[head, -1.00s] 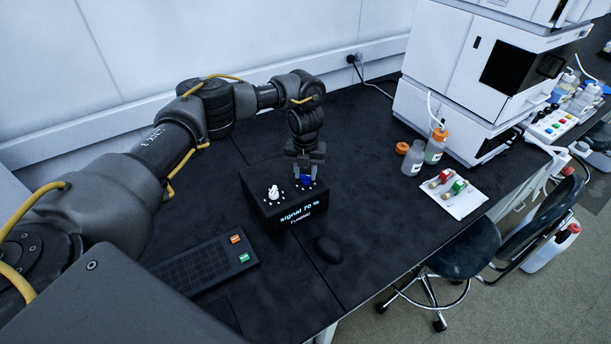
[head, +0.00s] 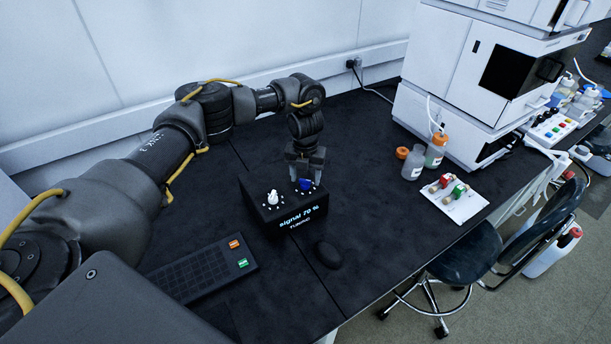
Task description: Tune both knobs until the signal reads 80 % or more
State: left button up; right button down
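The black tuning box (head: 262,216) stands on the dark bench, its lit front reading "signal 70 %" above "TUNING". A white knob (head: 272,197) is on its top at left, with white marks around it. A blue knob (head: 305,184) is on its top at right, also ringed by marks. My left gripper (head: 305,177) points down over the blue knob. Its fingers look spread to either side of the knob, with the knob visible between them. Whether a finger touches it is hard to see. The white knob is clear of any gripper. My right gripper is out of view.
A dark keypad (head: 195,271) with orange and green keys lies front left of the box. A black mouse (head: 328,254) lies front right. Bottles (head: 412,164) and a white sheet with vials (head: 463,207) are at right, beside the white instrument (head: 430,60).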

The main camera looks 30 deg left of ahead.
aim_at(306, 180)
pick_arm(q)
notch_tip(306, 180, up, 11)
dwell(0.6)
jog(key=shift+f, duration=0.15)
